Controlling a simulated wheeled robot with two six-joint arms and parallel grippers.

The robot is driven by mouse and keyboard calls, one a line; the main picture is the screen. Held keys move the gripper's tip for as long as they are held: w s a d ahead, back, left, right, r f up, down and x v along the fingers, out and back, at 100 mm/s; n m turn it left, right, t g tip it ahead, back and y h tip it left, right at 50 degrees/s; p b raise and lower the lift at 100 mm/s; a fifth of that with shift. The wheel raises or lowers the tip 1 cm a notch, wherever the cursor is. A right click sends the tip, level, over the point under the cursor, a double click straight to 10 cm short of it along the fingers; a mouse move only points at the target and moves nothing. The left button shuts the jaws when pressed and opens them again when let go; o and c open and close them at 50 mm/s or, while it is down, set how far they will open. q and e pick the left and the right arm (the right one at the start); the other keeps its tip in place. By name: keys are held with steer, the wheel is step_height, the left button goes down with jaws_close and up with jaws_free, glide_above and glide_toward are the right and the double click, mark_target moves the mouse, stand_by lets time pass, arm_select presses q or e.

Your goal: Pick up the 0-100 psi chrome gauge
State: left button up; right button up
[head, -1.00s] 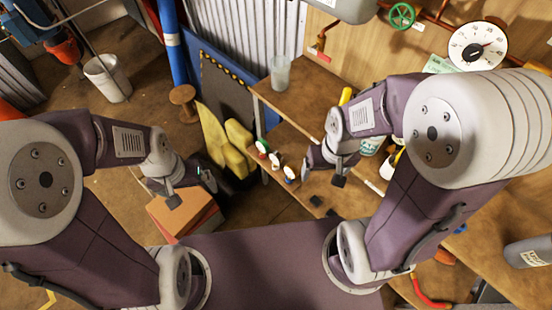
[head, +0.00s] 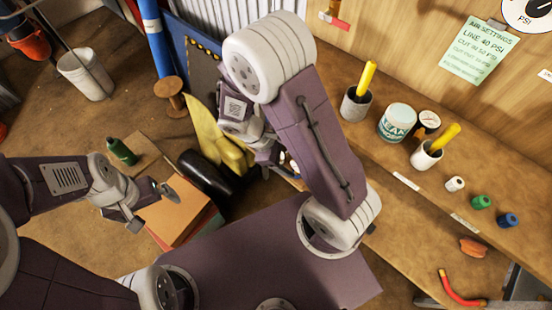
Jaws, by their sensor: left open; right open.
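A small round gauge (head: 429,121) with a white face and dark rim sits on the bench behind a labelled tin; its scale is too small to read, so I cannot tell whether it is the 0-100 psi chrome one. A small white-faced item (head: 293,166), perhaps another gauge, is mostly hidden behind my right arm. My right gripper (head: 265,166) is open near the bench's left end, left of the tin and partly hidden by its own arm. My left gripper (head: 153,207) is open and empty above an orange-brown box at the left.
The labelled tin (head: 397,122) stands between two cups holding yellow-handled tools, the left cup (head: 356,104) and right cup (head: 426,155). White, green (head: 481,202) and blue caps line the bench. A large PSI dial (head: 528,10) is on the wall. A red-handled tool (head: 458,290) lies lower right.

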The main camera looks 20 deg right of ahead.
steer(key=w+f+n+t+h+b, duration=0.2)
steer(key=w+f+n+b, duration=0.1)
steer(key=w+f+n, duration=0.1)
steer(key=w+d+f+n+t+h+b, duration=0.1)
steer(key=w+f+n+t+h+b, duration=0.1)
steer(key=w+f+n+b, duration=0.2)
steer(key=w+f+n+t+h+b, duration=0.3)
steer(key=w+f+n, duration=0.1)
steer(key=f, duration=0.5)
steer(key=shift+w+d+f+n+b, duration=0.1)
steer(key=shift+w+d+n+b, duration=0.15)
steer(key=shift+n+b, duration=0.25)
steer(key=b+x, duration=0.1)
steer(key=x, duration=0.3)
steer(key=shift+s+d+f, duration=0.15)
steer(key=shift+d, duration=0.1)
steer(key=shift+d+f, duration=0.1)
steer(key=shift+d, duration=0.25)
steer(key=c, duration=1.2)
